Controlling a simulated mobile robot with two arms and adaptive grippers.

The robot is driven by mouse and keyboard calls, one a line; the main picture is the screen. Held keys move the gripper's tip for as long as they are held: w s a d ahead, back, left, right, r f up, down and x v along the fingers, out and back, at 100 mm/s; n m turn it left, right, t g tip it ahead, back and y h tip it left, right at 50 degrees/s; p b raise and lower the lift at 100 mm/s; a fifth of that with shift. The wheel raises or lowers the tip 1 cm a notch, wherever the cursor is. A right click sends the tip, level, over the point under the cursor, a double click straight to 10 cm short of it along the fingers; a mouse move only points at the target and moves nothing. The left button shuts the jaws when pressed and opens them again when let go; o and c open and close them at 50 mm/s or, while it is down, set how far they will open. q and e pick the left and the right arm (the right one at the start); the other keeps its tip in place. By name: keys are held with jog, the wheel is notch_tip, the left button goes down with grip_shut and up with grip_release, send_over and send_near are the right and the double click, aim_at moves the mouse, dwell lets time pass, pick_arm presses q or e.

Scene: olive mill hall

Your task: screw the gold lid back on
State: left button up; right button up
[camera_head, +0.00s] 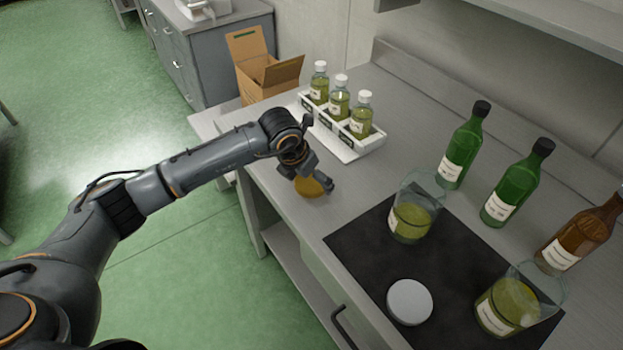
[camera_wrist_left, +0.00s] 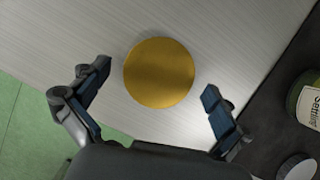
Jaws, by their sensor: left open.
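The gold lid (camera_head: 309,187) lies flat on the metal worktop near its front edge, partly hidden by my left gripper in the head view. In the left wrist view the gold lid (camera_wrist_left: 159,73) is a plain round disc, ahead of and between the open fingers. My left gripper (camera_head: 316,180) is open above the lid; its fingers (camera_wrist_left: 152,92) stand apart on either side, not visibly touching it. Two open glass jars with green-yellow oil, one nearer the rack (camera_head: 409,220) and one at the right (camera_head: 504,304), stand on the dark mat. My right gripper is not in view.
A white or silver lid (camera_head: 410,301) lies on the dark mat (camera_head: 364,246). Two green bottles (camera_head: 464,146) and a brown bottle (camera_head: 580,236) stand behind. A white rack (camera_head: 368,146) holds three small capped bottles. A cardboard box (camera_head: 262,75) stands beyond the worktop's left end.

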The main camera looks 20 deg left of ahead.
aim_at(310, 184)
pick_arm(q)
jog(key=shift+c, duration=0.2)
jog(key=c, duration=1)
jog(key=shift+r+b, duration=0.4)
jog(key=shift+r, duration=0.15)
jog(key=shift+b+v, duration=0.55)
jog(key=shift+v, duration=0.65)
jog(key=s+d+r+b, duration=0.1)
jog(key=s+r, duration=0.2)
jog(key=s, duration=0.1)
jog(key=s+d+r+b, duration=0.1)
jog(key=s+r, duration=0.2)
jog(key=s, duration=0.1)
jog(key=s+d+r+b, duration=0.1)
jog(key=s+d+r, duration=0.1)
jog(key=s+r, duration=0.1)
jog(key=shift+s+r, duration=0.35)
jog(key=shift+s, duration=0.5)
